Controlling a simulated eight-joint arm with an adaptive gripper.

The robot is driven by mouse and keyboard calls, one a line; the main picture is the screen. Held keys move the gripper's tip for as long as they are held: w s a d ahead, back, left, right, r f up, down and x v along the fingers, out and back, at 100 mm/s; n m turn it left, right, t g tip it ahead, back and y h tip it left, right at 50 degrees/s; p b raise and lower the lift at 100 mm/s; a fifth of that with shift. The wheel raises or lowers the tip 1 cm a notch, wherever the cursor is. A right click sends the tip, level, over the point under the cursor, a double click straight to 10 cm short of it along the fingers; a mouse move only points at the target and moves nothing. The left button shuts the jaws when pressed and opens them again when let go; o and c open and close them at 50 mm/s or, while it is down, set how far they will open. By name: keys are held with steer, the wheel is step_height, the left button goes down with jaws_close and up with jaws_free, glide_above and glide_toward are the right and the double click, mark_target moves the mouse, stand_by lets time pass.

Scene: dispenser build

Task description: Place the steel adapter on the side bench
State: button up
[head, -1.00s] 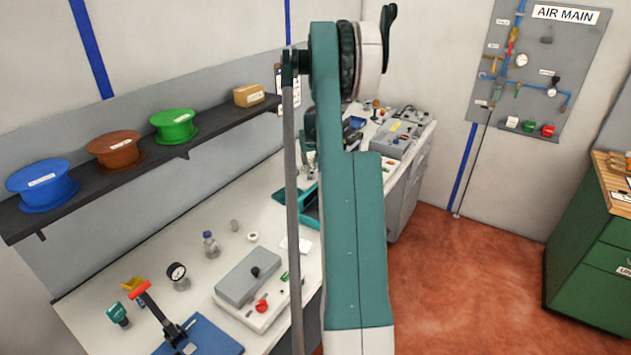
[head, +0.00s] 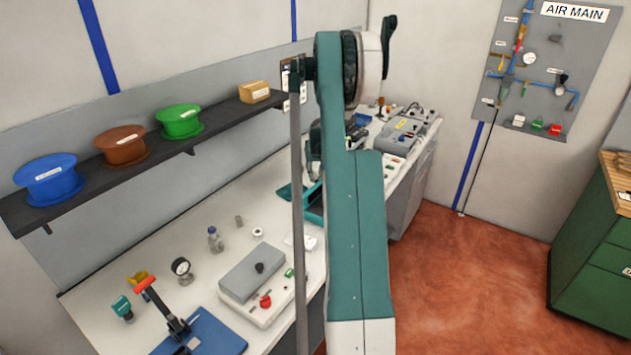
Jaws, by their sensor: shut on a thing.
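My arm stands upright across the middle of the head view, and my gripper is hidden behind it or out of frame. I cannot make out the steel adapter for certain. A small grey cylinder (head: 239,221) stands on the long white bench (head: 200,275), near a small bottle (head: 214,240) and a white ring (head: 258,232). A green cabinet with a wooden top (head: 598,235) stands at the right edge; it may be the side bench. Only part of its top shows.
A blue clamp fixture (head: 215,335), a pressure gauge (head: 181,267) and a grey box (head: 252,272) occupy the near bench. A shelf (head: 80,208) with coloured spools runs above it. The red floor (head: 470,290) between bench and cabinet is clear.

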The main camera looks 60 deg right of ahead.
mark_target(316, 176)
steer(key=shift+f, duration=0.1)
steer(key=shift+f, duration=1.75)
steer(key=shift+f, duration=0.15)
steer(key=o, duration=0.7)
steer(key=shift+v, duration=6.15)
